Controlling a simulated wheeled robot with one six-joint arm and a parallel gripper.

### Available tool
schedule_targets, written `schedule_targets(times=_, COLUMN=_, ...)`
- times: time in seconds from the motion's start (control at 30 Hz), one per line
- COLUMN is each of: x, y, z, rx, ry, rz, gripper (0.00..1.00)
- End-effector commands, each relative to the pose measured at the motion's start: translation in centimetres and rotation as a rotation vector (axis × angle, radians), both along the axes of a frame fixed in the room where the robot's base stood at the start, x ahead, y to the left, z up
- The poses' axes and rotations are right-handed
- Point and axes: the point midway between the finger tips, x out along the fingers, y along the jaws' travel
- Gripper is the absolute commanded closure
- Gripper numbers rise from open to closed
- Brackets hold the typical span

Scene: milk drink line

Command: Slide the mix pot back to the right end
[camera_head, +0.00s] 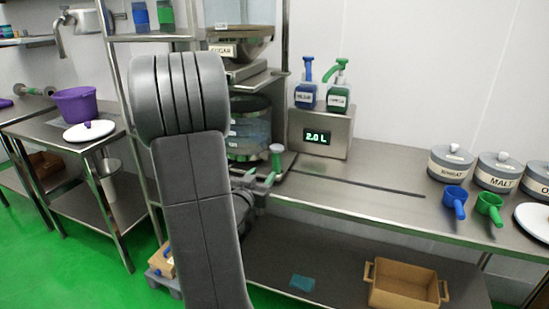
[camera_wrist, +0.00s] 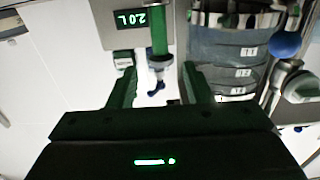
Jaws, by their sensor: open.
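The mix pot (camera_head: 248,132) is a clear, marked vessel at the left end of a dark rail, below the sugar hopper, partly hidden by my arm. In the wrist view, which is upside down, its marked wall (camera_wrist: 225,55) shows at upper right. A green upright handle (camera_head: 276,158) stands beside the pot on its right. It also shows in the wrist view (camera_wrist: 159,35), in line with the gap between my fingers. My gripper (camera_head: 260,177) is open, with green fingers close to the handle. In the wrist view my gripper (camera_wrist: 160,70) holds nothing.
The dark rail (camera_head: 360,185) runs right along the counter and is clear. A steel unit (camera_head: 335,141) reading 2.0 L stands behind it, with blue and green pump bottles on top. Lidded canisters (camera_head: 450,163) and two scoops (camera_head: 455,200) stand at the right.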

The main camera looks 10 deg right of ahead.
Motion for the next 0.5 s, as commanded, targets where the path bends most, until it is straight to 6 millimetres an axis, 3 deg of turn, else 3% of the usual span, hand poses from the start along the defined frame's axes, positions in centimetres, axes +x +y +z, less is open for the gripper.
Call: schedule_targets(times=0.5, x=8.4, y=-5.8, z=0.1, rx=0.002, ry=-0.001, rz=-0.001, gripper=0.55)
